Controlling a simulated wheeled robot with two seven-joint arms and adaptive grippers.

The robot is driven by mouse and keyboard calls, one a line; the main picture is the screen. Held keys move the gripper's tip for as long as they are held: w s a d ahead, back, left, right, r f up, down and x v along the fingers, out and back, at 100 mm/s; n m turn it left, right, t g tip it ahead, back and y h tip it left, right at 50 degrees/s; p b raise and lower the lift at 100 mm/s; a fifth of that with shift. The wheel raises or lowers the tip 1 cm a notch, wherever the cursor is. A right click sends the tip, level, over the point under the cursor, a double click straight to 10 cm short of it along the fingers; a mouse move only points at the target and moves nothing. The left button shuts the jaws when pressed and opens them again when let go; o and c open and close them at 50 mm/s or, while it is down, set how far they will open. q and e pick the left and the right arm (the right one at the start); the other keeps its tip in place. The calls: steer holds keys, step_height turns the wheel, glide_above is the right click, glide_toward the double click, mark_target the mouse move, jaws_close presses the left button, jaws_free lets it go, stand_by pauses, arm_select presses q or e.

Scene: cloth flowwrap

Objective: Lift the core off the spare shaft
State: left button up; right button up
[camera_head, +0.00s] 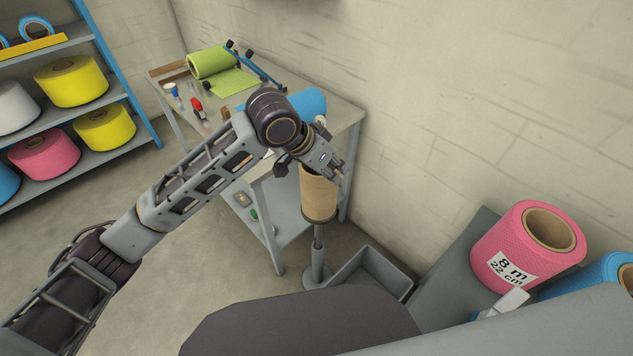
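The core, a brown cardboard tube (318,198), stands upright on the spare shaft, a grey post (318,245) with a round disc under the core and a round foot on the floor. My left gripper (338,176) is at the top of the core, its fingers overlapping the core's upper rim at the right. The gripper and wrist hide most of the core's top, so I cannot tell whether the fingers are closed on its wall. My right gripper is out of view.
A workbench (343,112) with a green roll (212,62) and a blue roll (308,103) stands behind the shaft. A grey bin (368,272) is beside the shaft's foot. A shelf (137,127) of rolls stands at left.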

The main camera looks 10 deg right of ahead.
arm_select(q)
steer(key=w+a+r+y, duration=0.2)
steer(key=w+r, duration=0.2)
steer(key=r, duration=0.1)
steer(key=shift+w+a+r+y, duration=0.15)
steer(key=shift+w+a+y, duration=0.2)
steer(key=shift+y, duration=0.05)
stand_by(0.3)
stand_by(0.4)
steer(key=x, duration=0.8)
steer(key=shift+f, duration=0.3)
steer(key=shift+w+d+f, duration=0.1)
steer(key=shift+d, duration=0.05)
